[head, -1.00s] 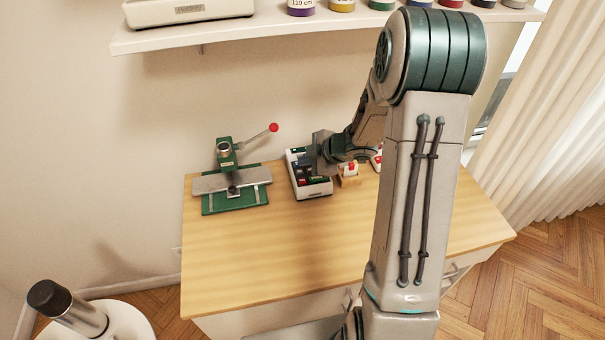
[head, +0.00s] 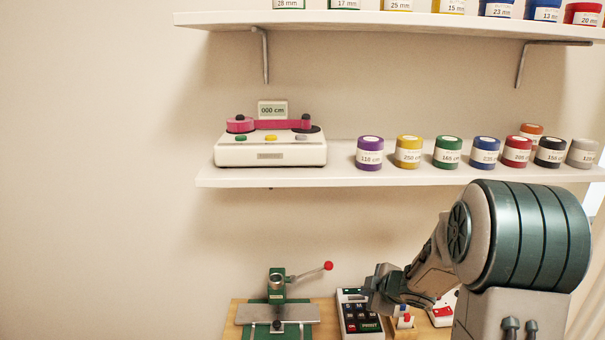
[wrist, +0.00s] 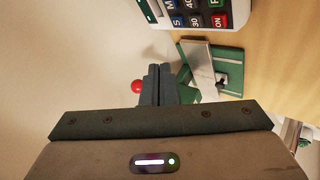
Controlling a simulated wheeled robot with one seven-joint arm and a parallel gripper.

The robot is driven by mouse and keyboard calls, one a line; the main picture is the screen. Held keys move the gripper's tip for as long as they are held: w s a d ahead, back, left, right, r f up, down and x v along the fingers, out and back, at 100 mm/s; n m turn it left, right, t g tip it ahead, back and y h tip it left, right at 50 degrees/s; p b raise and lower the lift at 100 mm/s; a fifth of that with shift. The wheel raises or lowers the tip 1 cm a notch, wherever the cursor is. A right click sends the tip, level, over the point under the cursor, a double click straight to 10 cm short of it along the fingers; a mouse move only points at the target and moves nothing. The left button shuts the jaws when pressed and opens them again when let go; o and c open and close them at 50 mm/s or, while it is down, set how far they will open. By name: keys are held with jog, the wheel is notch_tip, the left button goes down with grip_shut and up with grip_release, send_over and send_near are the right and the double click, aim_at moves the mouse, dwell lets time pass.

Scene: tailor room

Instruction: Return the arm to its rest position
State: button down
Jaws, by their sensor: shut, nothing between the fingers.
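My arm stands at the right in the head view, with its big teal joint at the lower right. My gripper (head: 380,288) is above the table, close by the dark-keyed machine (head: 361,316), and partly covers that machine's right side. In the wrist view my gripper's fingers (wrist: 158,84) are together and hold nothing. The machine's keypad also shows at the top of the wrist view (wrist: 196,12). I cannot tell from the head view how high the gripper is over the table.
A green press (head: 278,312) with a red-knobbed lever stands left of the machine. A small wooden holder (head: 404,322) is right of it. Above, the lower shelf (head: 340,178) bears a white measuring device (head: 270,150) and several labelled jars. Another shelf (head: 400,22) is higher up.

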jog(key=s+d+r+m+h, duration=0.2)
jog(key=s+r+m+h, duration=0.15)
jog(key=s+r, duration=0.2)
jog(key=s+d+r+m+h, duration=0.3)
jog(key=s+r+m, duration=0.1)
jog(key=r+m, duration=0.15)
jog(key=s+a+m+g+y, duration=0.1)
jog(key=s+a+m+g, duration=0.1)
jog(key=s, duration=0.7)
jog(key=s+a+r+m+g+y, duration=0.1)
jog(key=s+a+m, duration=0.3)
jog(key=s, duration=0.5)
jog(key=shift+s+a+r+g+y, duration=0.3)
jog(key=shift+s+a+g+y, duration=0.15)
jog(key=shift+a+g, duration=0.5)
